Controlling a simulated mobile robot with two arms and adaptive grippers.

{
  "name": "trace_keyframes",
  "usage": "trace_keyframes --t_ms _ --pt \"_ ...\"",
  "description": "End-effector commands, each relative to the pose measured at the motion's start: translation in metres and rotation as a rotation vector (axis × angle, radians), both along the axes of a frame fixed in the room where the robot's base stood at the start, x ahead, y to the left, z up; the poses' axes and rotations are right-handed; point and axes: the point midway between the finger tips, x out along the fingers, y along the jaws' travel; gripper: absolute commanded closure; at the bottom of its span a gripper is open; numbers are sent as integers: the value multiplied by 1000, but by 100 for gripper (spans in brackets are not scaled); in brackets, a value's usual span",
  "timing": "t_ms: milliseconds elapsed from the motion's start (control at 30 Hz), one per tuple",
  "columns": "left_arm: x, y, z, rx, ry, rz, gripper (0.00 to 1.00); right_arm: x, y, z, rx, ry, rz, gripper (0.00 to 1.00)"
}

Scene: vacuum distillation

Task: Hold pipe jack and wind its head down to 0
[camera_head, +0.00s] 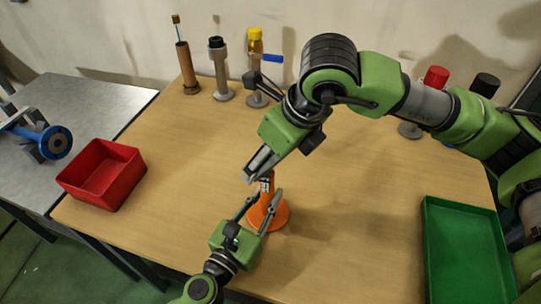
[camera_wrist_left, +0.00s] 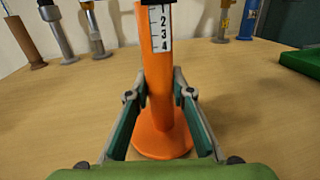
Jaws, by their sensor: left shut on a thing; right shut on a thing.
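The orange pipe jack (camera_head: 270,215) stands upright on its round base near the front middle of the wooden table. It also shows in the left wrist view (camera_wrist_left: 158,110), with a white scale marked 1 to 4 on its column. My left gripper (camera_head: 264,199) is shut on the jack's column, one finger on each side, also seen in the left wrist view (camera_wrist_left: 161,82). My right gripper (camera_head: 257,170) reaches down from above and is shut at the jack's top. The head is mostly hidden by its fingers and cut off in the left wrist view.
A red bin (camera_head: 103,174) stands at the table's left edge, and a green tray (camera_head: 466,250) lies at the right. Several upright pipe pieces, including a brown one (camera_head: 187,68) and a grey one (camera_head: 220,70), stand along the back. The tabletop around the jack is clear.

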Motion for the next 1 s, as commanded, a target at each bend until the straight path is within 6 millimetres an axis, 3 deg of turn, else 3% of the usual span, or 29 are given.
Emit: trace_keyframes --t_ms 1000 --pt "0 3 -6 4 11 7 100 -3 11 5 10 -4 -899 51"
